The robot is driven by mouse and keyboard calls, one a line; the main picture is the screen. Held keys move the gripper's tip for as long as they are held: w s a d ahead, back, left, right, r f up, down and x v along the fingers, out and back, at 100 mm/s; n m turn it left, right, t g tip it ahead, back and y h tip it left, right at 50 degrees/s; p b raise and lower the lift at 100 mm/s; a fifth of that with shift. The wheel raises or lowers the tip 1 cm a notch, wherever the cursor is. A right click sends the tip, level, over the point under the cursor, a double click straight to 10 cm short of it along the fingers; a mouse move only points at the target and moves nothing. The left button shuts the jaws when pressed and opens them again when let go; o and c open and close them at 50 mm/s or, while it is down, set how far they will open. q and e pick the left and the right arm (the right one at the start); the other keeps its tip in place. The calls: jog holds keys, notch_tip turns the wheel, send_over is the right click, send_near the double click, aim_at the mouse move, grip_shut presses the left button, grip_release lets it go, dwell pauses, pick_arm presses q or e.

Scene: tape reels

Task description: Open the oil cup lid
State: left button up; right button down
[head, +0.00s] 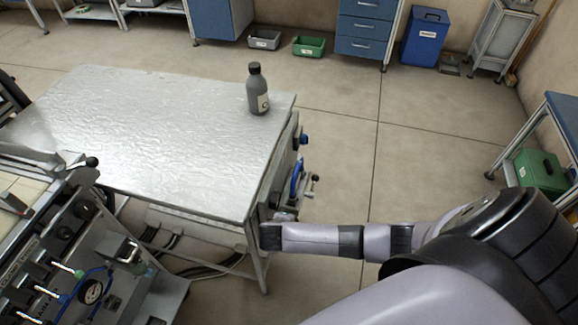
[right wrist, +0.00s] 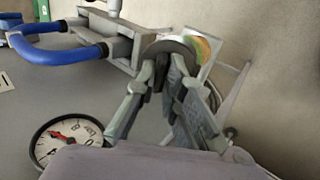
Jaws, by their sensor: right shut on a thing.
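In the right wrist view, the fingers of my right gripper (right wrist: 172,68) close around a round dark and grey piece (right wrist: 176,46), which looks like the oil cup lid. The fingertips hide part of it. A coloured label or plate (right wrist: 203,47) shows just behind it. I cannot tell whether the lid is raised or tilted. In the head view, my right arm reaches in from the right to the side panel of the metal table, and its fingertips are not clearly visible. My left gripper is not in view.
Blue hose (right wrist: 48,28) and a grey bracket (right wrist: 112,38) sit close to the gripper, with a pressure gauge (right wrist: 66,138) below. A grey bottle (head: 258,92) stands on the metal table (head: 150,130). A machine (head: 70,250) stands at lower left.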

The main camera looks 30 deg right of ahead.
jog(key=shift+s+a+f+t+h+b, duration=0.2)
jog(key=shift+s+a+t+h+b, duration=0.35)
jog(key=shift+t+h+b, duration=0.95)
jog(key=shift+s+a+f+t+h+b, duration=0.2)
jog(key=shift+s+a+t+h+b, duration=0.65)
jog(key=shift+b, duration=1.2)
jog(key=shift+s+a+f+t+h+b, duration=0.2)
jog(key=shift+a+t+h+b, duration=0.4)
jog(key=shift+h+b, duration=1.05)
jog(key=shift+d, duration=0.25)
jog(key=c, duration=1.7)
grip_release()
jog(key=shift+w, duration=0.1)
jog(key=shift+a, duration=0.1)
jog(key=v, duration=1.2)
jog(key=shift+s, duration=0.2)
jog(key=shift+d, duration=0.25)
